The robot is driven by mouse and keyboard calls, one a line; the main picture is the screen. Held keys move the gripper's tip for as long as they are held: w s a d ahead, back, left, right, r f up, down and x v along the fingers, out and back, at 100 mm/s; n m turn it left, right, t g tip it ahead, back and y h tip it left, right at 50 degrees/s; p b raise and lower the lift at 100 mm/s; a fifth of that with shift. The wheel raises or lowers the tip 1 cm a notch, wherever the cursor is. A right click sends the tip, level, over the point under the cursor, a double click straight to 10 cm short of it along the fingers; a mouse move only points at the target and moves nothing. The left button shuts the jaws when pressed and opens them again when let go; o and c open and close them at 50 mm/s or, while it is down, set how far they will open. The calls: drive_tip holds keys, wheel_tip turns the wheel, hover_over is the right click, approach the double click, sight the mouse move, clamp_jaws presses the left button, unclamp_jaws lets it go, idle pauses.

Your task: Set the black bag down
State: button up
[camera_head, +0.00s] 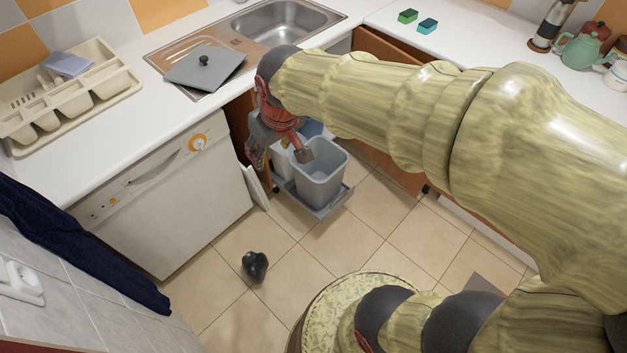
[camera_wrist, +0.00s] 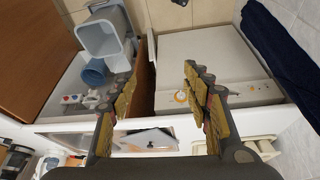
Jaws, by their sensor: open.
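The black bag (camera_head: 255,266) is a small dark lump on the floor tiles, in front of the white dishwasher. It stands alone there, apart from my gripper. My gripper (camera_head: 281,155) is up by the cabinet opening under the sink, beside the grey bin. In the wrist view my gripper (camera_wrist: 160,95) shows its two fingers spread wide with nothing between them.
The grey bin (camera_head: 321,175) stands on a pulled-out rack, and it also shows in the wrist view (camera_wrist: 103,38). The dishwasher (camera_head: 165,195) is left of it. A dark blue cloth (camera_head: 75,240) hangs at left. Floor around the bag is clear.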

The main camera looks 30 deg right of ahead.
drive_tip(key=s+d+r+m+t, duration=0.1)
drive_tip(key=s+d+r, duration=0.1)
drive_tip(key=s, duration=1.2)
drive_tip(key=shift+d+r+m, duration=0.2)
drive_tip(key=shift+r+m, duration=0.1)
drive_tip(key=shift+r, duration=0.05)
